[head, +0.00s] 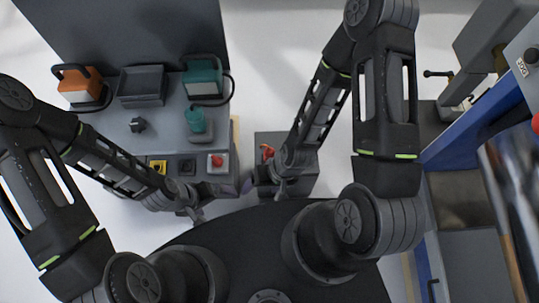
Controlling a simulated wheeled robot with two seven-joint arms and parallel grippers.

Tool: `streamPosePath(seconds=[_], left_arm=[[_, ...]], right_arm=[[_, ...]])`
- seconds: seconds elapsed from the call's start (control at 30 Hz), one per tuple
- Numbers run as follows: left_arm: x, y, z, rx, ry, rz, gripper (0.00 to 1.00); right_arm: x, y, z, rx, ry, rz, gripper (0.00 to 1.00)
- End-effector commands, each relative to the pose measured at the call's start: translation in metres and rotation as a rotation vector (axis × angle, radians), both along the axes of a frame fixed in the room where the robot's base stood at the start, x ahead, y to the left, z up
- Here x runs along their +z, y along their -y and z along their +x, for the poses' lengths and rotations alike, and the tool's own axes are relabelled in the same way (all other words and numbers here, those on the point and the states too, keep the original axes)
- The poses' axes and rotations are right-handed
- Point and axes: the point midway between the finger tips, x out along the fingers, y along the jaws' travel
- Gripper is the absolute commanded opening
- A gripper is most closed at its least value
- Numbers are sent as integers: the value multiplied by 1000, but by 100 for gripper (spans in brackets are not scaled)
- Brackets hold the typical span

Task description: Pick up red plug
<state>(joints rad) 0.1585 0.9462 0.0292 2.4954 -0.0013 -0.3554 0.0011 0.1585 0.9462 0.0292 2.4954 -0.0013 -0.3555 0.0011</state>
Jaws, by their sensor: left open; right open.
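A small red item (267,152), which looks like the red plug, is on top of a dark grey box (263,178) in the middle of the view. My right arm partly covers the box. My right gripper (279,194) is open near the front of this box, just below and to the right of the red item. Whether it touches anything is too small to tell. My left gripper (198,217) is open in front of the grey workbench, to the left of the box, and looks empty.
The grey workbench (115,125) at the left holds an orange device (80,86), a teal device (203,78), a dark grey bin (142,86) and a red button (216,161). A blue-edged machine (450,135) stands at the right. White floor is open behind the box.

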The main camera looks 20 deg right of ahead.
Motion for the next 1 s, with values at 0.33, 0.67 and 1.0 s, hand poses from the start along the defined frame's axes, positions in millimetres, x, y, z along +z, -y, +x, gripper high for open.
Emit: streamPosePath(seconds=[0.33, 0.67, 1.0], left_arm=[[-12, 0, 0, 0, 0, 0, 100], [-121, 0, 0, 0, 0, 0, 100], [-248, -1, 0, 1, 0, 1, 100]], right_arm=[[-11, -1, 1, 5, 4, -1, 62], [-91, -10, 78, 108, 187, 0, 62], [-140, 4, 186, 1431, 570, -220, 62]])
